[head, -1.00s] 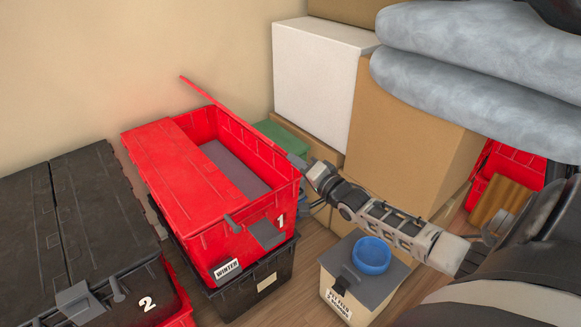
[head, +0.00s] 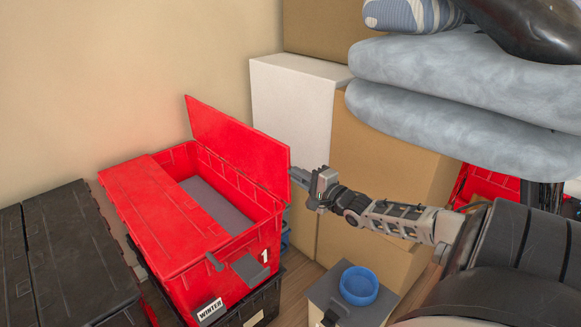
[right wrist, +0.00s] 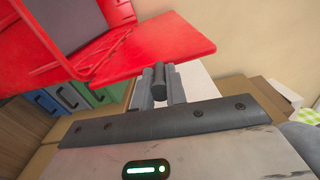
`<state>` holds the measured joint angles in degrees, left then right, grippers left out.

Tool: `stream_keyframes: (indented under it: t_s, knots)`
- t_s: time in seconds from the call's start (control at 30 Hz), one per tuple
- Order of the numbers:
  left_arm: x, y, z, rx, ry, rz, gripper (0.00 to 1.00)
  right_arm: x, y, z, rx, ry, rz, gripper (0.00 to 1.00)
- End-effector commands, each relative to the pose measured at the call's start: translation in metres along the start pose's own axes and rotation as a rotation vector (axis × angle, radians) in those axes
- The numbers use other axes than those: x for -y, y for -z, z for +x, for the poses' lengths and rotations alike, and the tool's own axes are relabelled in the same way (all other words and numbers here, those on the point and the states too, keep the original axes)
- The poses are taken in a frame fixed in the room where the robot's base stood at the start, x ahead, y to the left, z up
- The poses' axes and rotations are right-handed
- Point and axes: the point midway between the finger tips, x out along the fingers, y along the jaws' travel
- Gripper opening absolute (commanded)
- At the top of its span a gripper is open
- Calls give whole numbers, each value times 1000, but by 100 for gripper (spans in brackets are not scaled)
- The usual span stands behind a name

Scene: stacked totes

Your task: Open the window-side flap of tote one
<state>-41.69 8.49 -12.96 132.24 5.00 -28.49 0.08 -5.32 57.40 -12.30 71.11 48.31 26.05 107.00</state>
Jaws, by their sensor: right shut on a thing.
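Tote one (head: 235,262) is red, bears a white 1 and sits on a black tote. Its right flap (head: 238,135) stands raised along the right side, its broad inner face showing. Its left flap (head: 165,210) lies flat over the left half. The opening between shows a grey inside. My right gripper (head: 297,175) is at the near end of the raised flap. My left gripper is not in view.
Cardboard boxes (head: 375,150) and a white box (head: 290,105) stand close behind the right gripper. Grey folded bedding (head: 450,115) is stacked above. A lidded bin with a blue ring (head: 358,285) stands below my arm. A black-lidded tote (head: 60,255) is at left.

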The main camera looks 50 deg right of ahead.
Motion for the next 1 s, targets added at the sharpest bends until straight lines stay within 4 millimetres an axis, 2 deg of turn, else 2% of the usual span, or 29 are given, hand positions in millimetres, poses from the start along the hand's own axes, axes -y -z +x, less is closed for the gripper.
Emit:
stream_keyframes:
  t_s: [0.5, 0.53, 0.6, 0.87, 1.0]
  knots:
    - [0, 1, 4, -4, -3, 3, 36, 1, 6, -2, -7, 1, -5, 0]
    - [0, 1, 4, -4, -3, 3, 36, 1, 6, -2, -7, 1, -5, 19]
    - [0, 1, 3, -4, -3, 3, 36, 1, 6, -2, -7, 1, -4, 35]
    - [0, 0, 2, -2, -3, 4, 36, 1, 5, -2, -6, 0, -3, 35]
    - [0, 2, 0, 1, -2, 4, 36, 1, 5, -9, -5, -1, -2, 35]
